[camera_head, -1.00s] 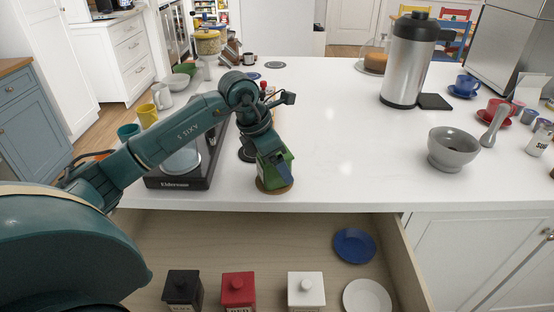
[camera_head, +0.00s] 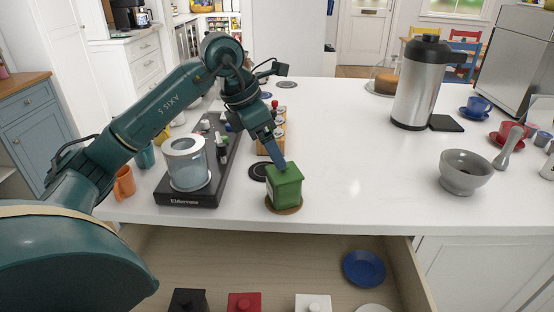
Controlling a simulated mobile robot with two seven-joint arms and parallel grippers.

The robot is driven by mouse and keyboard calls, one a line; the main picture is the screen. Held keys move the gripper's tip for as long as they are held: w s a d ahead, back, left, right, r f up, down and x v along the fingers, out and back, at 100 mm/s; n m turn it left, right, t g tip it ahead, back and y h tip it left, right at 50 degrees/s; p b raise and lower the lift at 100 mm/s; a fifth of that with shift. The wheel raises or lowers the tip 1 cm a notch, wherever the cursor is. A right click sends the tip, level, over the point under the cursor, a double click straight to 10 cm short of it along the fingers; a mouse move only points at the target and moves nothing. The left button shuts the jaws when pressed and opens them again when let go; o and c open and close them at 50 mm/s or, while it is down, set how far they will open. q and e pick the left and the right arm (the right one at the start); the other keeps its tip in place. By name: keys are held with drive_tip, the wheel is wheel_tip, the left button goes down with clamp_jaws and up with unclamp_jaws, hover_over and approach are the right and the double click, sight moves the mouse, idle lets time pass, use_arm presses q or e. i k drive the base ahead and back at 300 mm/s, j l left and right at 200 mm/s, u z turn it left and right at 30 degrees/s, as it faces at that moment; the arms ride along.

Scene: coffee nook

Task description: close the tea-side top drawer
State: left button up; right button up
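The top drawer (camera_head: 230,255) below the counter is pulled open, showing its pale wooden inside. In it stand a black canister (camera_head: 188,301), a red canister (camera_head: 244,302) and a white canister (camera_head: 313,303), with a blue saucer (camera_head: 364,268) to their right. A green canister (camera_head: 285,188) stands upright on a round brown coaster at the counter's front edge. My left gripper (camera_head: 280,162) is right at the green canister's lid; whether its fingers are open or shut is unclear. My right gripper is not in view.
A grey mortar (camera_head: 465,172) and steel dispenser (camera_head: 416,85) stand at right. The counter's middle is clear.

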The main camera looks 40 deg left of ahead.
sight(279, 265)
drive_tip(key=k, duration=1)
